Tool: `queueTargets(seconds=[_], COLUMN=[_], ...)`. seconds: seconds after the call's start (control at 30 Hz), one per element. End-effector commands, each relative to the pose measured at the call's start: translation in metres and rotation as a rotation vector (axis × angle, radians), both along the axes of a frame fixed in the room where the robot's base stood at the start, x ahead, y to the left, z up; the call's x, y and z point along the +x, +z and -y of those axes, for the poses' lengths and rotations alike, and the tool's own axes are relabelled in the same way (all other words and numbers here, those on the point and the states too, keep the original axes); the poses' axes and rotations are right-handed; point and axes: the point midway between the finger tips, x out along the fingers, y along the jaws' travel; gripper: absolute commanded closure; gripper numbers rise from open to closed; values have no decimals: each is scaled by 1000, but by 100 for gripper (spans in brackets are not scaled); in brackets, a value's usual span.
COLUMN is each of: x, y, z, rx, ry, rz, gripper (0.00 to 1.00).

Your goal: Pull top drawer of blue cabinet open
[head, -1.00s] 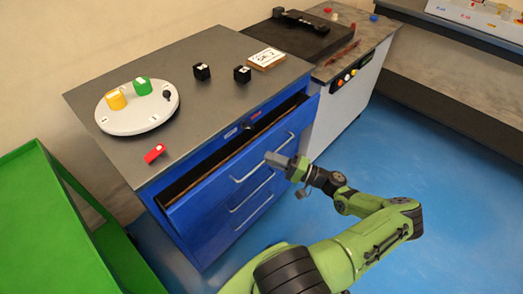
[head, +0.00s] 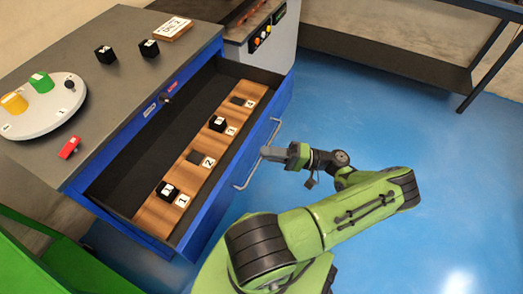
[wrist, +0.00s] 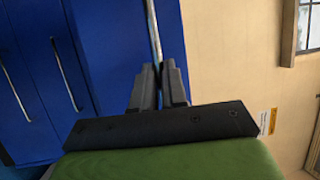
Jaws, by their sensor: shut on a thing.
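The blue cabinet (head: 130,140) has its top drawer (head: 215,210) pulled well out, its inside in plain view. In the drawer lies a wooden strip (head: 196,172) with numbered places and two black blocks on it. My gripper (head: 272,153) is at the drawer's front, with its fingers at the top drawer's handle (head: 247,175). In the wrist view my gripper (wrist: 159,84) is shut on the handle bar (wrist: 152,30), which runs up from between the fingers. The lower drawers' handles (wrist: 65,75) also show in the wrist view.
On the cabinet top are a white round plate (head: 40,118) with yellow and green pieces, a red piece (head: 69,147), two black blocks and a labelled wooden block (head: 173,28). A green cart (head: 35,255) stands at lower left. Blue floor (head: 400,120) is open at right.

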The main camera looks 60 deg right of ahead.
Motion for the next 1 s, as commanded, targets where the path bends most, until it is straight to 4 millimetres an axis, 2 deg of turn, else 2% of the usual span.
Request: queueTargets(seconds=[0.2, 0.6, 0.63, 0.77, 1.0], x=[-7, -7, -7, -7, -7], y=[-2, -1, -1, -1, 0], z=[0, 0, 0, 0, 0], rx=[2, 2, 2, 2, 0], ry=[0, 0, 0, 0, 0], rz=[-4, -4, -4, -3, -1], gripper=[100, 100, 83, 63, 62])
